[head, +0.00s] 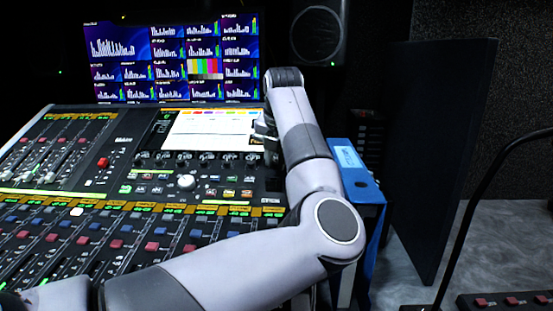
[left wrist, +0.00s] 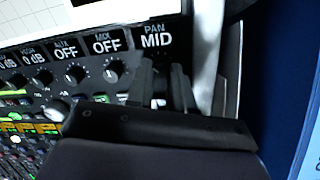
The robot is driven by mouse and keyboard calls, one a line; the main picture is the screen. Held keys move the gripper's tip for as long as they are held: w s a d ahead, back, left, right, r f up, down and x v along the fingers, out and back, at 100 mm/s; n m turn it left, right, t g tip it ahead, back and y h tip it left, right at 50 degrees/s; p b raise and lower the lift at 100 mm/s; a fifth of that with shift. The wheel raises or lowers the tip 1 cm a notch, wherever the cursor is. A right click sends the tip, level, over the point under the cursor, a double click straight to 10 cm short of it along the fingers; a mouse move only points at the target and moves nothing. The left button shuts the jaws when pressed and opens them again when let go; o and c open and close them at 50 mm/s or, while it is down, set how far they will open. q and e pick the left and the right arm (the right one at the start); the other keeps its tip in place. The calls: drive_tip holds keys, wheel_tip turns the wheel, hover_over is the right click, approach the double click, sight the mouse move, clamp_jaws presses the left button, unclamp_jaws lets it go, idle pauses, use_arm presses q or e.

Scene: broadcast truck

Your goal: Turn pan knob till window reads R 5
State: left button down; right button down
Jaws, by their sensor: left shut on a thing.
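The pan window (left wrist: 157,38) shows in the left wrist view under the label PAN and reads MID. My left gripper (left wrist: 163,76) is just below that window, its two dark fingers closed around the pan knob, which they mostly hide. In the head view my left gripper (head: 265,130) is at the right end of the console's knob row, partly covered by my own arm. The pan knob and its window cannot be made out there. My right gripper is in neither view.
Other knobs (left wrist: 114,71) with windows reading OFF and 0 dB lie left of the pan knob. The mixing console (head: 120,170) fills the left, with a bright screen (head: 205,130) above the knobs.

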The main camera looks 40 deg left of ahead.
use_arm(q)
drive_tip(key=shift+m, duration=1.3)
drive_tip(key=c, duration=1)
unclamp_jaws()
drive_tip(key=shift+r, duration=0.1)
drive_tip(key=shift+v, duration=3.5)
drive_tip(key=shift+s, duration=0.1)
